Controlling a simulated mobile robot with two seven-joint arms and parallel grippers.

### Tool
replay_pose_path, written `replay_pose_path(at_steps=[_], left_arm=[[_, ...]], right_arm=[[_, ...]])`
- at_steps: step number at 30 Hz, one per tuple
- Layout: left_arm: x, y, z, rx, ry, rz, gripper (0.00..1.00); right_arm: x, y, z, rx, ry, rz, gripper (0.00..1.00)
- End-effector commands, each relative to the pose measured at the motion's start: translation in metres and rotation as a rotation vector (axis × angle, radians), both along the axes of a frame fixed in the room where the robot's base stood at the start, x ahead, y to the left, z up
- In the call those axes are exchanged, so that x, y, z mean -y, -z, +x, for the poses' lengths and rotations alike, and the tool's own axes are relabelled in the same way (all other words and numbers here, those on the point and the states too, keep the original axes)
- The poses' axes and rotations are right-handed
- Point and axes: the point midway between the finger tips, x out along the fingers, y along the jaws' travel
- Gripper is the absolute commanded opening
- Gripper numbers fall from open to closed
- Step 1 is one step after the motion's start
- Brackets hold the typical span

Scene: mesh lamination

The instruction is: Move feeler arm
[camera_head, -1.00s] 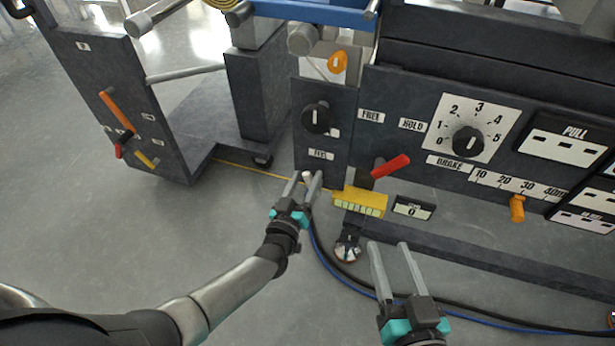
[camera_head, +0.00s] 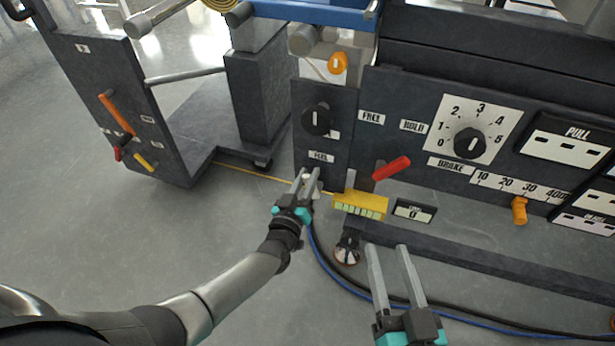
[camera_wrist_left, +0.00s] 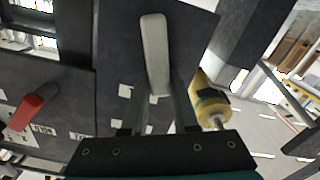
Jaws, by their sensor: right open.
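The feeler arm appears to be the pale grey, round-ended lever (camera_wrist_left: 155,50) in front of a dark panel in the left wrist view. In the head view only a small pale part shows by the fingers, below the FEEL label (camera_head: 321,157). My left gripper (camera_head: 306,176) is at this lever, with its fingers apart on either side of it. Whether either finger touches it I cannot tell. My right gripper (camera_head: 387,252) is open and empty, low in front of the machine.
The machine front carries a black knob (camera_head: 317,120), a red lever (camera_head: 392,168), a yellow block (camera_head: 360,204), a brake dial (camera_head: 469,142) and an orange slider (camera_head: 519,210). Cables (camera_head: 330,270) lie on the floor below. Open floor lies to the left.

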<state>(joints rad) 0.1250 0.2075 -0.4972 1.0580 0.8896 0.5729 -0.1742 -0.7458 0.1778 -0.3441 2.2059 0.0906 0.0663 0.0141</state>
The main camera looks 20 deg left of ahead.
Motion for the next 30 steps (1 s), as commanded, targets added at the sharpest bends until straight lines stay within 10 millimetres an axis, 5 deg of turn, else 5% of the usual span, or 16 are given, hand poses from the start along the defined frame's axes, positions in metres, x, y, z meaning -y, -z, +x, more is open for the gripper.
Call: replay_pose_path(at_steps=[6,30], left_arm=[[0.0,0.0002,-0.0002,0.0,0.0,0.0,0.0],[0.0,0.0004,-0.0004,-0.001,0.0,0.0,0.0]], right_arm=[[0.0,0.0003,0.0001,-0.001,0.0,0.0,0.5],[0.0001,0.0,0.0001,-0.001,0.0,0.0,0.5]])
